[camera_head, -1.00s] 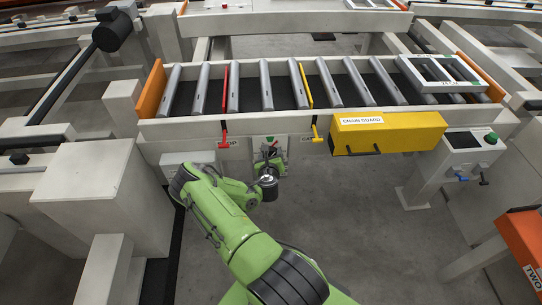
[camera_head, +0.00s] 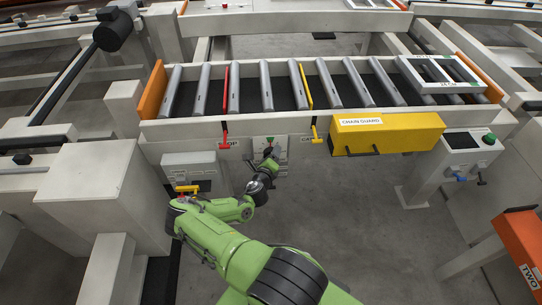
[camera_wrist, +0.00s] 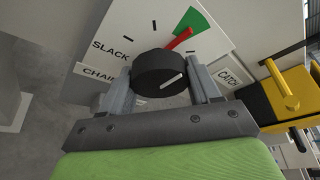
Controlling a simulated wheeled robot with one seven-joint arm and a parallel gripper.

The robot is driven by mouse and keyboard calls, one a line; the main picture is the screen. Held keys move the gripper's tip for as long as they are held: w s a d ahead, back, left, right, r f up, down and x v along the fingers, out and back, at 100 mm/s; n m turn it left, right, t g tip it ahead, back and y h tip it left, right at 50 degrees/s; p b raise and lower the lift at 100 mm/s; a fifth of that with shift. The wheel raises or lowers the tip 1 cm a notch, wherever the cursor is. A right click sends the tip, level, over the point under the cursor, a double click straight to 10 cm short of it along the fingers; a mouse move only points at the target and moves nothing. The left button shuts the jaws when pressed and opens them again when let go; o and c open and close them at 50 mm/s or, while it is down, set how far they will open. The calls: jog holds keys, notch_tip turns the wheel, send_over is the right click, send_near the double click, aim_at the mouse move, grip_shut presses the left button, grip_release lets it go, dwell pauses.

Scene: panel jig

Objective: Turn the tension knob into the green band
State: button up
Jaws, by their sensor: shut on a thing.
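The tension knob (camera_wrist: 160,72) is a round black knob with a white line on its face, on a white dial plate (camera_wrist: 143,22). My gripper (camera_wrist: 162,85) has one finger on each side of the knob and is shut on it. A red pointer (camera_wrist: 178,39) on the dial points up and right and overlaps the green band (camera_wrist: 193,20). The word SLACK is printed left of the knob. In the head view my gripper (camera_head: 268,163) is at the dial plate (camera_head: 270,143) below the roller bed, and the knob is small there.
A red catch (camera_head: 224,143) and a yellow catch (camera_head: 315,136) hang on either side of the dial. The yellow chain guard (camera_head: 388,133) is to the right, and its handle area shows in the wrist view. A white box (camera_head: 189,159) is left of my arm. Open floor lies right of my arm.

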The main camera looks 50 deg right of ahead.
dwell(0.3)
jog(key=o, duration=1)
jog(key=shift+o, duration=0.2)
jog(key=shift+a, duration=0.15)
jog(key=p+v, duration=0.4)
jog(key=v, duration=1.1)
jog(key=shift+s+a, duration=0.2)
jog(key=shift+a, duration=0.05)
jog(key=shift+r, duration=0.1)
